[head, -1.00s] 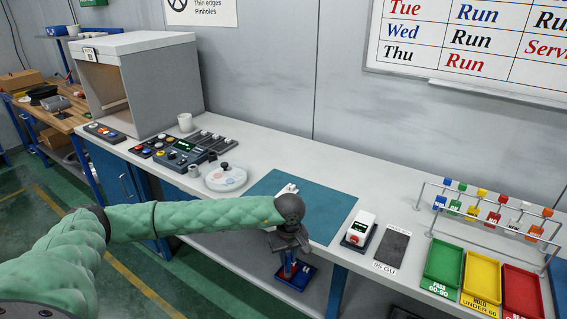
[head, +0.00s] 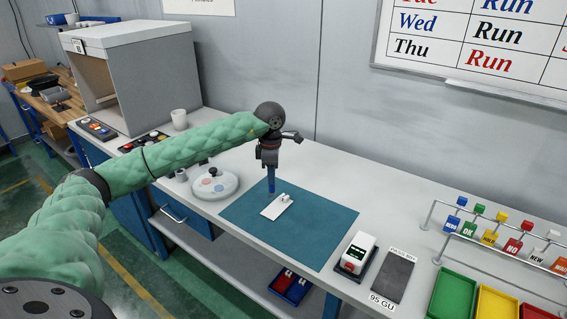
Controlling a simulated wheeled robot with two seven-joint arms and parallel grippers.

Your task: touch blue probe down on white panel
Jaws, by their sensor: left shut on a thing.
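My left gripper (head: 269,158) is above the teal mat and points down, shut on the blue probe (head: 271,184). The probe hangs upright below the fingers. The white panel (head: 273,210) lies on the mat (head: 318,220), with a small light knob-like part near its right side. The probe's lower tip is at the panel's upper left edge in the picture; I cannot tell whether it touches the panel or hovers just above or behind it. My right gripper is not in view.
A white gauge (head: 357,252) and a dark plate (head: 394,275) lie right of the mat. Green (head: 452,293) and yellow trays stand further right, below a rail of coloured tags. A round dish (head: 214,184) and a white cup (head: 179,119) are left. A blue bin (head: 290,287) sits on the lower shelf.

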